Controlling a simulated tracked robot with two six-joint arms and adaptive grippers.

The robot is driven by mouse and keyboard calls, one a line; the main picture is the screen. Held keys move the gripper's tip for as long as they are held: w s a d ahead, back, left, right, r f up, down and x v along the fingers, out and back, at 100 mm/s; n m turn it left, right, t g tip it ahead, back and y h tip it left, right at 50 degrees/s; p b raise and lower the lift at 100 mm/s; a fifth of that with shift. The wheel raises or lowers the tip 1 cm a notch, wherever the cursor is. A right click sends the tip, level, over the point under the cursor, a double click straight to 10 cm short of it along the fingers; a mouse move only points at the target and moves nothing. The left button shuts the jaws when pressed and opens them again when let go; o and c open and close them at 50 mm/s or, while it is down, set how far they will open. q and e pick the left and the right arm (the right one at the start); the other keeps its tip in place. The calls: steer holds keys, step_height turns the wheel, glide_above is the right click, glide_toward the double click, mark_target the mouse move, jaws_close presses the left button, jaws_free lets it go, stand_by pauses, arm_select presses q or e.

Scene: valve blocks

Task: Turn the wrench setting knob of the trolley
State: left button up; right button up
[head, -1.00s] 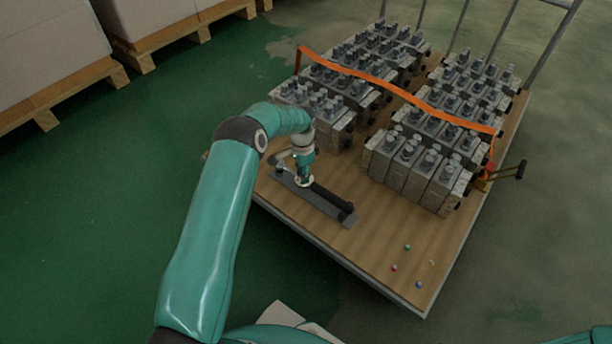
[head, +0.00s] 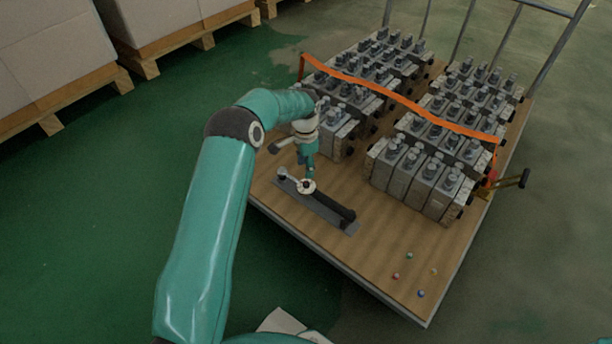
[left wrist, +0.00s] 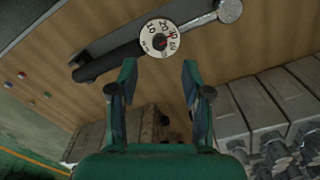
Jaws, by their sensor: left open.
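The wrench lies on a grey strip on the wooden trolley deck (head: 390,268), its black handle (head: 332,205) pointing to the lower right. My left gripper (head: 310,177) points down just above the knob. In the left wrist view its two fingers (left wrist: 158,72) are apart and empty, with the knob beyond their tips. I see no contact. My right gripper is out of view.
Rows of grey valve blocks (head: 415,175) stand behind and right of the wrench, with an orange strap (head: 400,97) across them. Small coloured balls (head: 421,293) lie at the near corner. The deck between wrench and balls is clear. Pallets with boxes (head: 50,60) stand far left.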

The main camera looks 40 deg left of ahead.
arm_select(q)
steer(key=shift+r, duration=2.2)
